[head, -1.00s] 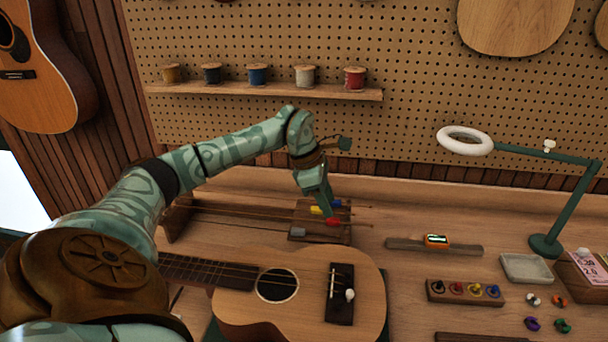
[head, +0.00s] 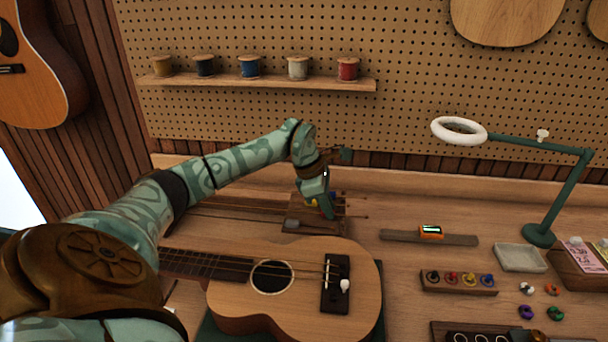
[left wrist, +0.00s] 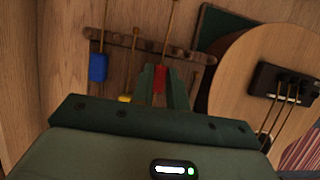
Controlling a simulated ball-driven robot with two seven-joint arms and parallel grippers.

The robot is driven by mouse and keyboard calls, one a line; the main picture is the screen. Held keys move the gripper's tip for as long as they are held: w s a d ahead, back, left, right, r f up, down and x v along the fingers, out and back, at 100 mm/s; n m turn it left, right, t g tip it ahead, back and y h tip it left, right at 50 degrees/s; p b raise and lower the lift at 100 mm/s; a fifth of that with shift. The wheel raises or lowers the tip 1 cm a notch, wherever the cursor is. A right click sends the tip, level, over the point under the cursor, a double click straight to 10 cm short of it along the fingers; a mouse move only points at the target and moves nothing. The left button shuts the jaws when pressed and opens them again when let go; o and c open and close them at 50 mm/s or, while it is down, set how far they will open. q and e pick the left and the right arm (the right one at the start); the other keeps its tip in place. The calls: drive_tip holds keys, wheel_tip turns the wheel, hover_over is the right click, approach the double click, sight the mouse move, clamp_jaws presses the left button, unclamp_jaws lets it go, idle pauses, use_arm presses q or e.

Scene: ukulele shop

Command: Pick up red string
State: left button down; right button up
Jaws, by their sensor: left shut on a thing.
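My left gripper (head: 328,212) reaches down at the string rack (head: 303,228) behind the ukulele. In the left wrist view its fingers (left wrist: 160,88) are shut on the red tag of the red string (left wrist: 160,77), whose thin strand runs up from it. In the head view the gripper hides the red tag. Beside it hang a blue-tagged string (left wrist: 97,67) and a yellow-tagged one (left wrist: 124,98). A grey tag (head: 291,224) lies left of the gripper in the head view. My right gripper is not in view.
The ukulele (head: 225,302) lies just in front of the rack. A tuner (head: 431,232) on a wooden strip, a peg holder (head: 458,287), a shallow tray (head: 519,258) and a ring lamp (head: 459,131) stand to the right. Spools fill the shelf (head: 260,84) above.

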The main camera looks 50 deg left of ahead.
use_arm(q)
drive_tip(key=shift+r, duration=0.2)
wheel_tip(320, 180, up, 2)
drive_tip(key=shift+r, duration=0.2)
drive_tip(key=s+d+r+p, duration=0.3)
drive_tip(key=d+r, duration=0.3)
drive_tip(key=r, duration=0.1)
drive_tip(key=s+d+r+p, duration=0.3)
drive_tip(key=d+r, duration=0.3)
drive_tip(key=r, duration=0.2)
drive_tip(key=shift+s+d+r+p, duration=0.15)
drive_tip(key=shift+s+p, duration=0.2)
drive_tip(key=shift+p, duration=0.15)
